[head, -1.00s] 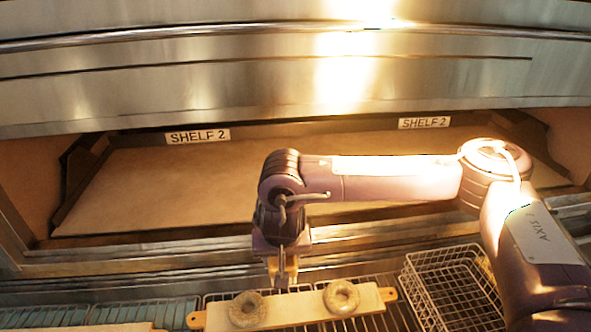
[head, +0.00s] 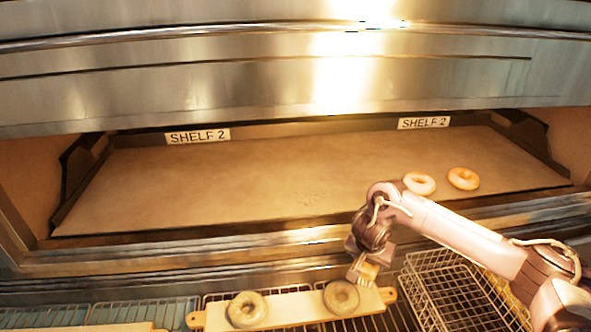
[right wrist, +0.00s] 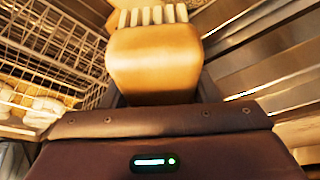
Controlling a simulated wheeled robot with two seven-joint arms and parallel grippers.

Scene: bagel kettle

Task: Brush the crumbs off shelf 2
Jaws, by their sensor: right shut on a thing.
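Shelf 2 (head: 220,185) is a wide tan deck inside the open oven, with two "SHELF 2" labels at its back edge. A faint patch of crumbs (head: 312,195) lies on it, right of the middle and toward the front. My right gripper (head: 365,266) is outside the oven, in front of the shelf and above a bagel board. It is shut on a brush (head: 369,272) with a tan body. In the right wrist view the brush (right wrist: 154,58) points away from the gripper, its pale bristle tufts at the far end. My left gripper is not in view.
Two bagels (head: 463,179) sit on the shelf's right side. Below the oven front, a board (head: 293,309) carries two bagels on a wire rack. A wire basket (head: 452,292) stands to its right. The shelf's left and middle are clear of bagels.

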